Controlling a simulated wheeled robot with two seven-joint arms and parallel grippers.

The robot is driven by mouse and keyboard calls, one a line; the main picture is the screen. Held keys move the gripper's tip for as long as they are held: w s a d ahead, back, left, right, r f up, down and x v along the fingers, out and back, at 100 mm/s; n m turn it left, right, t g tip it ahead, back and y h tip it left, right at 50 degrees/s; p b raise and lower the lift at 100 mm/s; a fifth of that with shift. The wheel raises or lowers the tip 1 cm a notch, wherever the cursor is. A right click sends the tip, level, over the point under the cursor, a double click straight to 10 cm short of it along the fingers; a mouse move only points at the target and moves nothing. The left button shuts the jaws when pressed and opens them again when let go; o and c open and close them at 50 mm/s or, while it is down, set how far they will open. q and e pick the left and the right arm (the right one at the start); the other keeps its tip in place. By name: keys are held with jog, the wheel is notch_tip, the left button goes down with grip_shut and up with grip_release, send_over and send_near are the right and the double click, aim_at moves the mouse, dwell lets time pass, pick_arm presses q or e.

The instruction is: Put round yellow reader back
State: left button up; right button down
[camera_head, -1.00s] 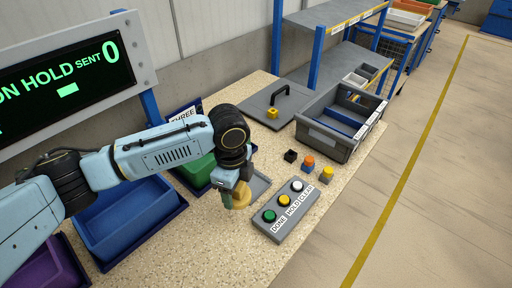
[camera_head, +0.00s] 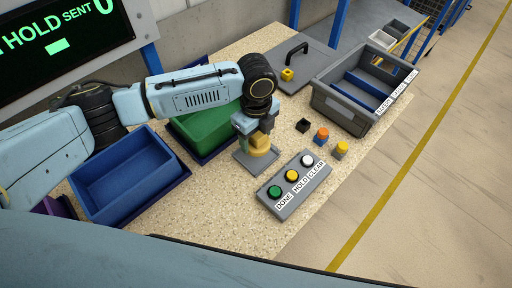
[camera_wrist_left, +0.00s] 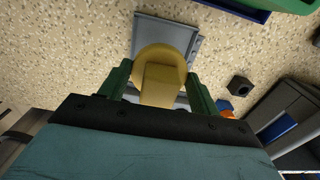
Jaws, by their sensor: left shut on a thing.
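The round yellow reader (camera_head: 260,142) is in my left gripper (camera_head: 258,132), low over a flat grey plate (camera_head: 242,163) on the speckled table. In the left wrist view the reader (camera_wrist_left: 160,65) sits between the two green fingers of the gripper (camera_wrist_left: 160,90). The grey plate (camera_wrist_left: 188,30) shows beyond the reader there, partly covered by it. I cannot tell whether the reader touches the plate. My right gripper is out of view.
A button box (camera_head: 296,186) with green, yellow and white buttons stands right of the plate. Small black (camera_head: 303,125), orange (camera_head: 321,136) and yellow (camera_head: 341,149) pieces sit behind it. Green (camera_head: 207,132) and blue (camera_head: 125,178) bins are left; a grey divided bin (camera_head: 345,112) is at the back right.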

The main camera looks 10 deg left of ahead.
aim_at(256, 148)
pick_arm(q)
jog(key=shift+f+p, duration=0.35)
jog(key=shift+f, duration=2.2)
jog(key=shift+f, duration=0.15)
jog(key=o, duration=0.9)
jog(key=shift+f+b, duration=0.1)
jog(key=shift+b, duration=0.35)
notch_tip(256, 148, up, 14)
jog(key=shift+w+f, duration=0.1)
jog(key=shift+f, duration=0.15)
